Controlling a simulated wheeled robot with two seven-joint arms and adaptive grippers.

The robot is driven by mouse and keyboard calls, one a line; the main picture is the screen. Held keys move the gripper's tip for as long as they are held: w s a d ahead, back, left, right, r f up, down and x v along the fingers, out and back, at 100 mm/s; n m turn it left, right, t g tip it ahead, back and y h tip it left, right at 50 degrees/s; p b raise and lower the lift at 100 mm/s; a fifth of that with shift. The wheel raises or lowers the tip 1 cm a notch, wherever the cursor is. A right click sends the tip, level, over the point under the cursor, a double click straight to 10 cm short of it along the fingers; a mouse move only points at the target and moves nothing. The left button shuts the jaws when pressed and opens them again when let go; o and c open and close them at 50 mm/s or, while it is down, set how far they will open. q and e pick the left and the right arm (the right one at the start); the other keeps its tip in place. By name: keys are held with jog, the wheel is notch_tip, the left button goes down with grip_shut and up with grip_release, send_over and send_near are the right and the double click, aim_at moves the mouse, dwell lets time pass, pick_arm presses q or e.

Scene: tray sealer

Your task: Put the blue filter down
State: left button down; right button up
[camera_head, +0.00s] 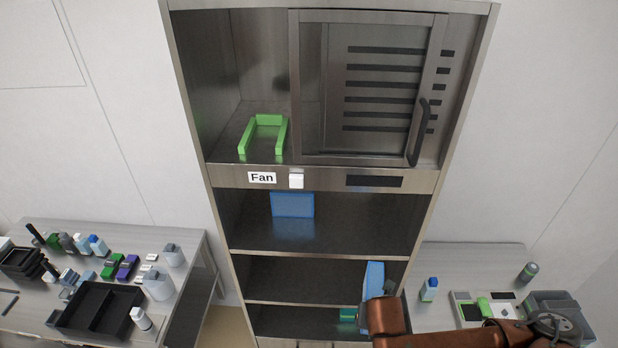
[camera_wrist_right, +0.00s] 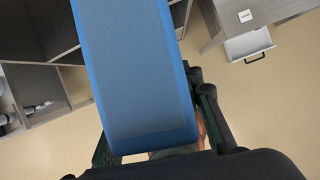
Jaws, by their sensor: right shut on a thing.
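The blue filter (camera_head: 374,284) is a flat blue panel, upright and slightly tilted, in front of the cabinet's lower shelves. My right gripper (camera_wrist_right: 155,135) is shut on it; the filter (camera_wrist_right: 135,65) fills the middle of the right wrist view and extends away from the fingers. In the head view, my right arm covers the filter's lower part. A second blue panel (camera_head: 293,205) stands on the shelf under the Fan label (camera_head: 262,177). A green U-shaped holder (camera_head: 243,145) sits empty in the upper left compartment. My left gripper is not in view.
A sliding door with a dark handle (camera_head: 418,130) covers the upper right compartment. A white switch (camera_head: 296,181) is beside the label. A cluttered table (camera_head: 188,300) stands left, another (camera_head: 470,262) right. A small green thing (camera_head: 348,314) shows low in the cabinet.

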notch_tip(320, 180, down, 17)
jog(key=m+g+y+b, duration=0.1)
jog(key=m+g+b, duration=0.7)
jog(key=m+b, duration=1.4)
jog(key=d+m, duration=0.1)
jog(key=m, duration=1)
jog(key=shift+s+r+g, duration=0.2)
jog(key=shift+s+g, duration=0.2)
jog(key=shift+s+a, duration=0.15)
